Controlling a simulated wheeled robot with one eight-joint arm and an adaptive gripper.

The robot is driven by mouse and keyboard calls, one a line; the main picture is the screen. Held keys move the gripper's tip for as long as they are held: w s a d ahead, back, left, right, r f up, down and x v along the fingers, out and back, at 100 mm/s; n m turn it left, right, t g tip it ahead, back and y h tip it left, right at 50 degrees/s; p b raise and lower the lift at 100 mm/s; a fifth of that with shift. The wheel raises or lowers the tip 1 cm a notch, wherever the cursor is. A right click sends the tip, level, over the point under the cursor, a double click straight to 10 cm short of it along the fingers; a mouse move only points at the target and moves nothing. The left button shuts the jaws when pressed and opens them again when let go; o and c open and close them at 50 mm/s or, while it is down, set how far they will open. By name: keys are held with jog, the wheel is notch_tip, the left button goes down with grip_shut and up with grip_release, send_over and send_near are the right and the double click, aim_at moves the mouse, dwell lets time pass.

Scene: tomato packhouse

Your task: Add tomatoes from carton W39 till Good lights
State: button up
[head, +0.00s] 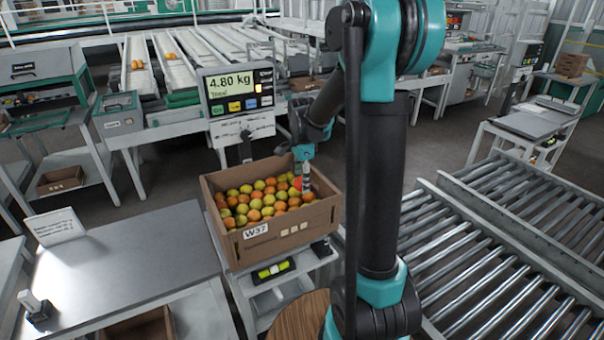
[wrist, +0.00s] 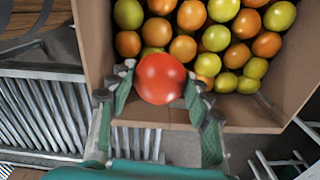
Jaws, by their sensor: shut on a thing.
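My gripper (wrist: 160,88) is shut on a red tomato (wrist: 160,78), with one finger on each side. In the wrist view it overlaps the wall of an open cardboard carton (wrist: 225,118). In the head view the carton (head: 285,243) reads W37 and stands on a scale stand, full of yellow-green and orange tomatoes (head: 255,200). The scale display (head: 233,87) reads 4.80 kg. Small lights beside it have labels too small to read. No carton marked W39 is readable.
A grey table (head: 125,260) with a paper sign (head: 57,226) stands at left. A roller conveyor (head: 490,260) runs at right. Sorting lanes (head: 175,62) with a few oranges-coloured fruit lie behind the scale. A green bubble level (head: 273,270) sits below the carton.

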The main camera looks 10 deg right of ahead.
aim_at(302, 205)
notch_tip(302, 205, down, 8)
jog(key=shift+f, duration=0.15)
jog(key=o, duration=1.1)
notch_tip(302, 205, down, 4)
jog(key=shift+r, duration=0.25)
jog(key=shift+c, duration=0.2)
jog(key=shift+s+f, duration=0.15)
jog(key=shift+f, duration=0.75)
jog(key=shift+c, duration=0.3)
jog(key=shift+f, duration=0.15)
jog(key=shift+c, duration=0.8)
jog(key=o, duration=0.6)
jog(key=shift+o, duration=0.2)
jog(key=shift+r, duration=3.55)
